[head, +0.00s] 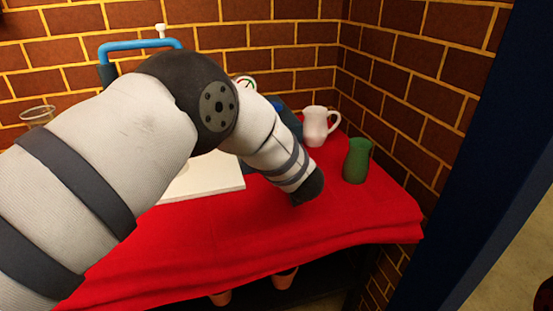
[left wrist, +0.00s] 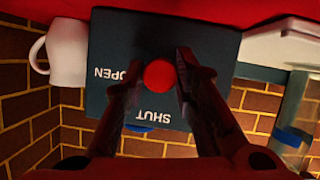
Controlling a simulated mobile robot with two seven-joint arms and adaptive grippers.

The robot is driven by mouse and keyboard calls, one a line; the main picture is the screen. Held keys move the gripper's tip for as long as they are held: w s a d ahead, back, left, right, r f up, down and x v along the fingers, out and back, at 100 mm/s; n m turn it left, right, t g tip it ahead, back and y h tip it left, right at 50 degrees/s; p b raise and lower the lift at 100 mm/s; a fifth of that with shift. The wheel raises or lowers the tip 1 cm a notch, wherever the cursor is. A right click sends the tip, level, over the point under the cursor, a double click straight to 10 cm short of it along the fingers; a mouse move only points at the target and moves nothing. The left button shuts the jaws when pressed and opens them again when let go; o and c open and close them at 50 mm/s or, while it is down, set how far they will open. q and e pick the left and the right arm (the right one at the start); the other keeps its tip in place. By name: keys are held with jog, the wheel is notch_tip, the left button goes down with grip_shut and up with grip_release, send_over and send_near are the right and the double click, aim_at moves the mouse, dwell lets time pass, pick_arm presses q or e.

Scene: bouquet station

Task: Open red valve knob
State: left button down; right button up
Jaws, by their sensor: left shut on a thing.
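The red valve knob (left wrist: 159,75) is round and sits on a dark blue-grey box (left wrist: 108,45) in the left wrist view. White words OPEN and SHUT appear upside down on the box, OPEN left of the knob and SHUT below it. My left gripper (left wrist: 158,62) has one finger on each side of the knob and is shut on it. In the head view my left arm covers the gripper and the knob; only part of the box (head: 291,122) shows behind the arm. My right gripper is in neither view.
A white board (head: 213,180) lies on the red cloth (head: 340,215). A blue pipe (head: 140,44) and a gauge (head: 246,83) are behind. Brick walls close the back and right.

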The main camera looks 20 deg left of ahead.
pick_arm(q)
jog(key=shift+m+g+y, duration=0.3)
jog(key=shift+m+y, duration=0.1)
jog(key=shift+m, duration=0.1)
jog(key=shift+r, duration=0.1)
dwell(0.3)
jog(key=c, duration=1.3)
grip_release()
jog(key=v, duration=1.2)
